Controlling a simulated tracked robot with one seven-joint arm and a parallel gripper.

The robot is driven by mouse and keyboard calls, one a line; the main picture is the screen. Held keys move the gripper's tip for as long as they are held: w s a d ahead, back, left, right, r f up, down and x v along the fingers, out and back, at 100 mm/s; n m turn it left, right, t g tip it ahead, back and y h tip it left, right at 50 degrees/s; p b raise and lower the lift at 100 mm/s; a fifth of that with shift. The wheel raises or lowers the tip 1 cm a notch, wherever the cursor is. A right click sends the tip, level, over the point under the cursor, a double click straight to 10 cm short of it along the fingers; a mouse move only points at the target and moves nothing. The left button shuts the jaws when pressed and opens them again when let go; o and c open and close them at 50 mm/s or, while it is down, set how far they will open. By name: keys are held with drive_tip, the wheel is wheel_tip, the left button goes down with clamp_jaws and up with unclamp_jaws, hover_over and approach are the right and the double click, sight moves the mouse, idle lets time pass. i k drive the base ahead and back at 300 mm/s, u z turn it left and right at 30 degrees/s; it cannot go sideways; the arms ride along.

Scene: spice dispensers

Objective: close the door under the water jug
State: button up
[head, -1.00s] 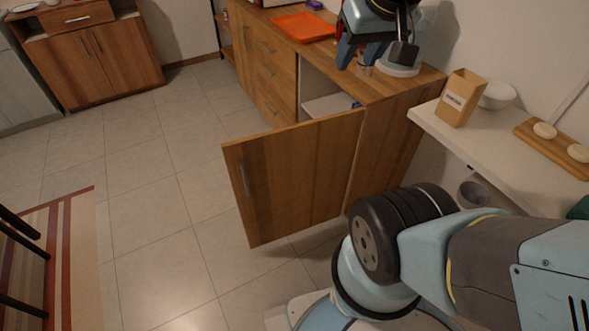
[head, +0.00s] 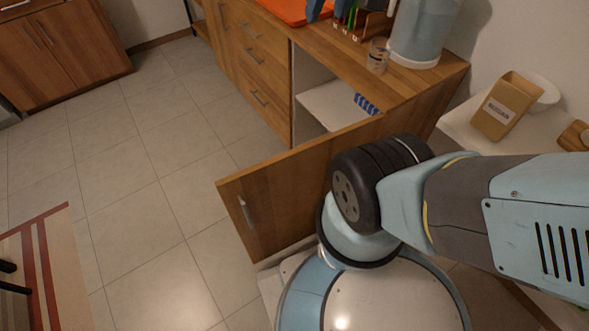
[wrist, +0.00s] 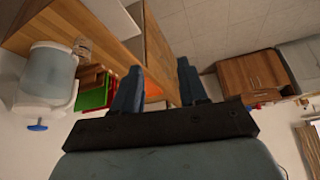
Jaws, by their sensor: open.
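The wooden door (head: 280,180) with a metal handle (head: 247,214) stands wide open, swung out from the cabinet below the water jug. The pale blue water jug (head: 425,30) stands on the counter above; it also shows in the wrist view (wrist: 46,72). My base and arm hide the door's lower right part.
The open compartment holds a white shelf (head: 325,100) and a blue item (head: 366,103). A glass (head: 378,55) and an orange tray (head: 285,8) are on the counter. A paper box (head: 506,105) is at right. The tiled floor left of the door is clear.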

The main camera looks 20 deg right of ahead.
sight(272, 204)
drive_tip(key=u, duration=0.4)
drive_tip(key=k, duration=1.85)
drive_tip(key=z, duration=0.45)
drive_tip(key=i, duration=1)
drive_tip(key=u, duration=0.05)
